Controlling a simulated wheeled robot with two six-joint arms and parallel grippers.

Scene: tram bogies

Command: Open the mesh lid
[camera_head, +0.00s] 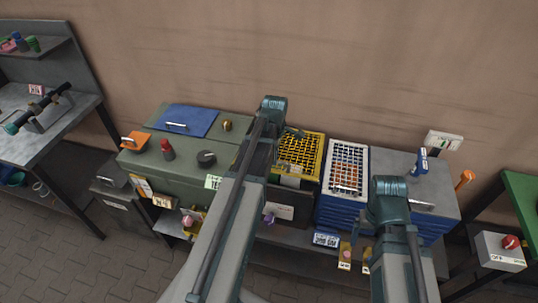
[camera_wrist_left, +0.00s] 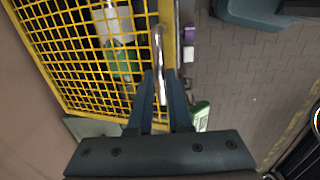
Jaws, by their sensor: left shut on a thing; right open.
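The yellow mesh lid (camera_head: 313,143) lies over a dark box in the middle of the bench, partly hidden by my left arm in the head view. In the left wrist view the lid's yellow grid (camera_wrist_left: 75,45) fills the upper left, with green and white things showing through it. A metal bar handle (camera_wrist_left: 158,45) runs along the lid's edge. My left gripper (camera_wrist_left: 160,85) is shut on this handle. I cannot tell whether the lid is raised at all.
A blue crate (camera_head: 335,213) with a white mesh top (camera_head: 348,168) stands right beside the yellow lid. A green cabinet (camera_head: 190,160) with a blue lid (camera_head: 186,120) stands to the left. A wall (camera_head: 300,60) rises behind the bench.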

